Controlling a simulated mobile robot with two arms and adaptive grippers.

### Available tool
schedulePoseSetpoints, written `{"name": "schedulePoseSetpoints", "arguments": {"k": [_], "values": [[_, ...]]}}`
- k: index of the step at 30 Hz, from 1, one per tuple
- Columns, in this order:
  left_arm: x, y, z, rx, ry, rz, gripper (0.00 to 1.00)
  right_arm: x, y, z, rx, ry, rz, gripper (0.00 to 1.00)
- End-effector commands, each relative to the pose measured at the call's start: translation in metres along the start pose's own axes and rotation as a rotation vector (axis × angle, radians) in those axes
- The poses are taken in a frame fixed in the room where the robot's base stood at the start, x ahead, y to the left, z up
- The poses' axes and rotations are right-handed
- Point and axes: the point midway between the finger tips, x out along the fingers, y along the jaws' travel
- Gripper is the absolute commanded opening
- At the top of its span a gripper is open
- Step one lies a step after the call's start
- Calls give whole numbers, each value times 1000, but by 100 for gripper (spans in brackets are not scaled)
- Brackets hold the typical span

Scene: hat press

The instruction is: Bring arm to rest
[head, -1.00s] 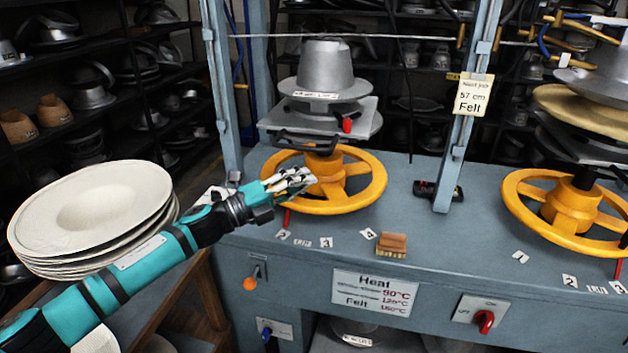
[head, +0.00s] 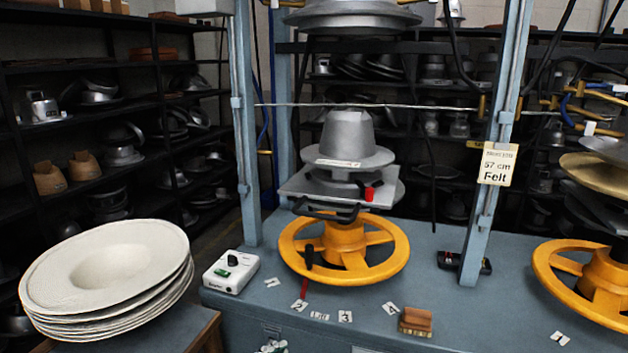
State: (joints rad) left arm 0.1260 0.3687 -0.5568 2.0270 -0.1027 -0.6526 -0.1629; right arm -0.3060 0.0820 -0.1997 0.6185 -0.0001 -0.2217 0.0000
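Only a small white and dark piece of my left gripper (head: 272,346) shows at the bottom edge, in front of the press bench's front face. Its fingers are mostly cut off, so I cannot tell whether it is open or shut. The rest of my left arm is out of view. My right gripper is not in view. The hat press holds a grey metal hat form (head: 347,140) above a yellow handwheel (head: 343,252). No gripper touches the wheel or the form.
A stack of white felt hat blanks (head: 108,265) stands at the left. A white control box (head: 230,272), a brown brush (head: 415,321) and number labels lie on the blue bench (head: 450,325). A second yellow wheel (head: 590,280) stands at the right.

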Motion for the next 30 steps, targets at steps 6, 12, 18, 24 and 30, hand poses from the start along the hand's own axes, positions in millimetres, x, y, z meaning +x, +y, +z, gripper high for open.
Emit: {"name": "schedulePoseSetpoints", "arguments": {"k": [6, 12, 18, 24, 30], "values": [[-103, 53, 104, -390, -486, 77, 0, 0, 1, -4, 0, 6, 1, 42], [-171, 80, 144, -546, -732, 111, 0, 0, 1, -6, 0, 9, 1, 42], [-226, 99, 165, -648, -911, 135, 0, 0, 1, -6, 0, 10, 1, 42], [-278, 114, 176, -730, -1069, 151, 0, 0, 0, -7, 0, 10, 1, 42], [-250, 140, 215, -722, -1079, 164, 0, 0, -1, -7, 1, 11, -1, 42]]}}
